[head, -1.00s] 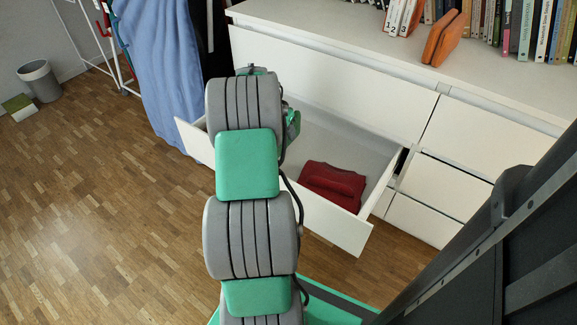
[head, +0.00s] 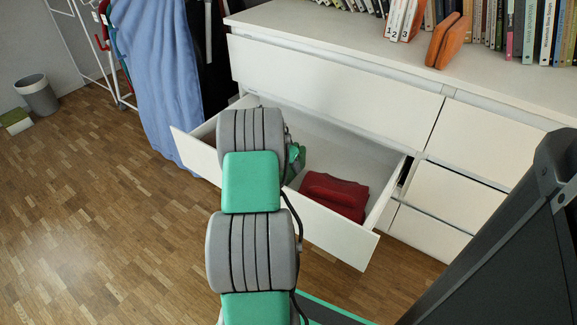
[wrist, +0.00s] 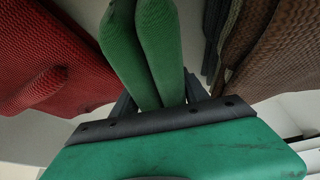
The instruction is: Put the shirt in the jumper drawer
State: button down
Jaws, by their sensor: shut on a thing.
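My gripper (wrist: 158,104) is shut on a folded green cloth (wrist: 145,45), which looks like the shirt. In the wrist view the cloth shows as two rounded folds between dark fingers. The open drawer (head: 330,228) of the white dresser holds a folded red garment (head: 336,193) at its right side. The red garment also shows at the left of the wrist view (wrist: 50,60), apart from the cloth. A brown knitted garment (wrist: 255,50) is at the right there. My arm hides the drawer's middle and most of my gripper in the head view.
The white dresser (head: 335,80) has closed drawers above and to the right. Books (head: 500,25) and an orange object (head: 447,40) stand on top. A blue cloth (head: 160,80) hangs left of the drawer. Pale drawer floor shows between the red garment and the arm.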

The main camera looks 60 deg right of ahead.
jog(key=c, duration=0.6)
grip_release()
jog(key=shift+f, duration=0.15)
